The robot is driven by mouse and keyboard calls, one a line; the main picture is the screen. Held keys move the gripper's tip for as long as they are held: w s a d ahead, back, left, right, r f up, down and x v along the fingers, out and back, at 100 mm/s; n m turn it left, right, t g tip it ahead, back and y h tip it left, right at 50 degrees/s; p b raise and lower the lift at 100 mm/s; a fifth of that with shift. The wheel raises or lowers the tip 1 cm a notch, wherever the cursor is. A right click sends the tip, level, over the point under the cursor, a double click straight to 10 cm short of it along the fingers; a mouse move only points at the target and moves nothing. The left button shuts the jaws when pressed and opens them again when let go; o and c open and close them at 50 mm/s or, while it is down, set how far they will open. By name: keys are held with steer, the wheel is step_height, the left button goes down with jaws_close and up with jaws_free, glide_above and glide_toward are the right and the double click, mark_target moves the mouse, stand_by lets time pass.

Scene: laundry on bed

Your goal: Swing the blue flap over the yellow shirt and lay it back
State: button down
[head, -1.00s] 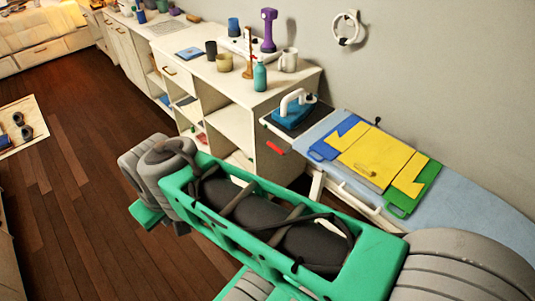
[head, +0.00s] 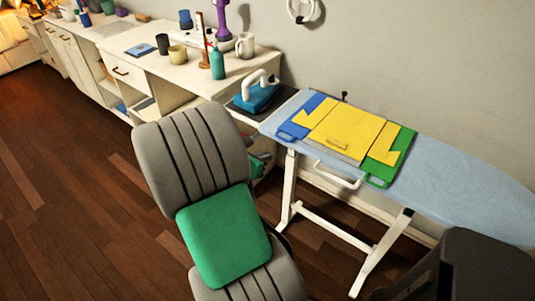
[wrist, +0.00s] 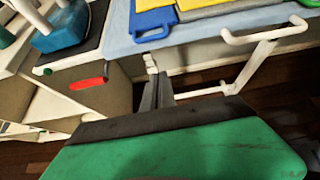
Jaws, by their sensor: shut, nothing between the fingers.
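A folding board lies flat on the ironing board, with a blue flap (head: 308,113) on the left and a green flap (head: 382,168) on the right. The yellow shirt (head: 344,129) is spread over its middle, one sleeve on each flap. The blue flap lies open, its handle at the front left. In the wrist view, the blue flap (wrist: 153,19) and an edge of the yellow shirt (wrist: 205,3) are at the top. My gripper (wrist: 151,64) is shut and empty, in front of the ironing board's near edge and apart from the flap. The head view does not show its fingers clearly.
A blue iron (head: 257,95) stands on a dark rest at the ironing board's left end (head: 450,172). A white rail (head: 337,176) juts from its front edge. The shelf unit (head: 200,72) with cups and a bottle (head: 217,64) stands left. The ironing board's right side is clear.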

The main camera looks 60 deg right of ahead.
steer(key=x, duration=0.8)
steer(key=r, duration=0.4)
steer(key=shift+d, duration=0.4)
